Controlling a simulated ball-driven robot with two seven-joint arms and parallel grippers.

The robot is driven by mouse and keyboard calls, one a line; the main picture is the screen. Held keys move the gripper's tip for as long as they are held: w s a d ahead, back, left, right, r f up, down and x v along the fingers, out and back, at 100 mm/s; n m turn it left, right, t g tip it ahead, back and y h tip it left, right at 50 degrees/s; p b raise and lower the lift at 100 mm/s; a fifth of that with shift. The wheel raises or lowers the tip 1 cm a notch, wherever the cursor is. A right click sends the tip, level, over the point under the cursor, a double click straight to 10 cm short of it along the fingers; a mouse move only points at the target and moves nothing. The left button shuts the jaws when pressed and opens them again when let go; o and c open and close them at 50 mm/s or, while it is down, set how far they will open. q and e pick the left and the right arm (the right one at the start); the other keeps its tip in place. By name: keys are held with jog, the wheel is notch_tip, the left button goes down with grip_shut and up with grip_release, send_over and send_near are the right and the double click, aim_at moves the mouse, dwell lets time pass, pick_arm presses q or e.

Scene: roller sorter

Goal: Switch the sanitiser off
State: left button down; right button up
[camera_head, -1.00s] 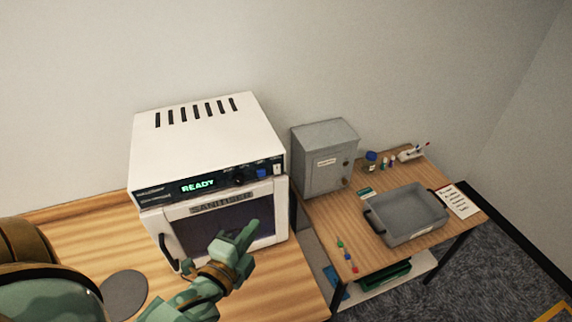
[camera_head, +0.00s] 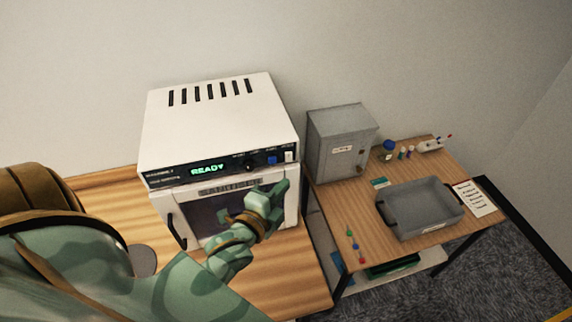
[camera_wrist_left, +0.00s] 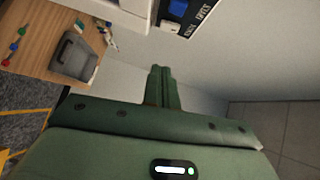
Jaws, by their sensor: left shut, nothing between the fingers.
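The white sanitiser (camera_head: 220,120) stands on the wooden counter. Its display (camera_head: 208,169) glows green with "READY". On its front panel are a dark knob (camera_head: 250,163), a blue button (camera_head: 272,160) and a white switch (camera_head: 289,156) at the right end. My left gripper (camera_head: 284,184) is shut and empty, in front of the upper right of the door, a little below the switch. In the left wrist view the closed fingers (camera_wrist_left: 161,72) point toward the panel, with the blue button (camera_wrist_left: 178,6) and white switch (camera_wrist_left: 169,27) at the top. My right gripper is not in view.
A grey metal box (camera_head: 340,145) stands right of the sanitiser on a lower wooden table (camera_head: 330,205). A grey tray (camera_head: 420,208), small bottles (camera_head: 389,150) and a notice card (camera_head: 474,198) are also there. A dark round disc (camera_head: 142,260) lies on the counter.

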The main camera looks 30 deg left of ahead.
aim_at(289, 157)
pick_arm(q)
jog(key=w+a+f+p, duration=0.1)
jog(key=w+a, duration=0.2)
jog(key=w, duration=0.3)
jog(key=shift+w+a, duration=0.15)
jog(key=shift+w, duration=0.25)
